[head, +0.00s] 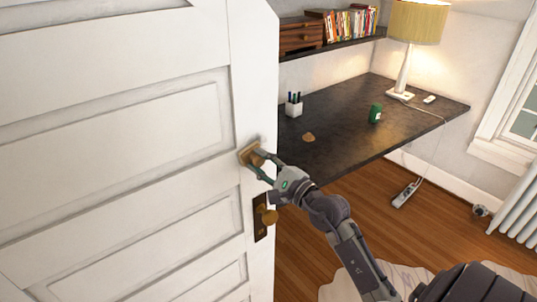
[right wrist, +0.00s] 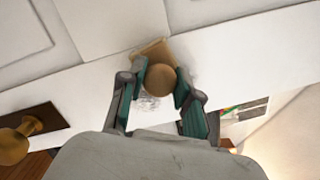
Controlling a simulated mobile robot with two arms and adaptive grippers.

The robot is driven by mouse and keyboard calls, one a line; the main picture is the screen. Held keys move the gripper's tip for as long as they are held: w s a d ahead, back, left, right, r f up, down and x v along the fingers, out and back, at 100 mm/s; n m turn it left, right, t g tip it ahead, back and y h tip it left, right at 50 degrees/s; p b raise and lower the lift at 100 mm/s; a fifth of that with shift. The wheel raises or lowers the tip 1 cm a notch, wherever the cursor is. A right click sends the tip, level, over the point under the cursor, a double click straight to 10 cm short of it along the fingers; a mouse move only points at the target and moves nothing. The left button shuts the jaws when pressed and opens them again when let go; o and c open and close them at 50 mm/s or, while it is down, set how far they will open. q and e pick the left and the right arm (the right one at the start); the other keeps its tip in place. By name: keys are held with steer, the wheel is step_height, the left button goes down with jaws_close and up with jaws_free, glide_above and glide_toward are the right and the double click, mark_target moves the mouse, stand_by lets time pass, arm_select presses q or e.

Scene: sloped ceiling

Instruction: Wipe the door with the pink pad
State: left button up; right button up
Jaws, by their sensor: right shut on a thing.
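The white panelled door (head: 120,130) fills the left of the head view. A tan-brown pad with a round knob, not clearly pink, (head: 246,154) lies against the door near its free edge, above the brass doorknob. My right gripper (head: 257,162) is shut on the pad's round knob. In the right wrist view the two fingers (right wrist: 161,82) hold the knob from both sides, and the pad's square edge (right wrist: 152,49) shows behind it. A grey scribbled mark (right wrist: 148,103) is on the door between the fingers. A faint grey smudge also shows beside the pad. My left gripper is not in view.
The brass doorknob (head: 269,216) sticks out just below my right gripper. A power strip (head: 405,194) lies on the wooden floor.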

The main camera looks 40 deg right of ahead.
mark_target(260, 144)
steer(key=shift+a, duration=0.45)
steer(key=shift+d+r+p, duration=0.1)
steer(key=shift+r+p, duration=0.95)
steer(key=shift+r, duration=0.05)
steer(key=shift+d+f+b, duration=0.15)
steer(key=shift+d+b, duration=0.35)
steer(key=d+b, duration=0.1)
steer(key=d, duration=0.2)
steer(key=d+b, duration=0.2)
steer(key=shift+w+f+b, duration=0.1)
steer(key=shift+w+b, duration=0.05)
steer(key=shift+b, duration=0.2)
steer(key=shift+d+b, duration=0.35)
steer(key=shift+d, duration=0.45)
steer(key=shift+r, duration=0.2)
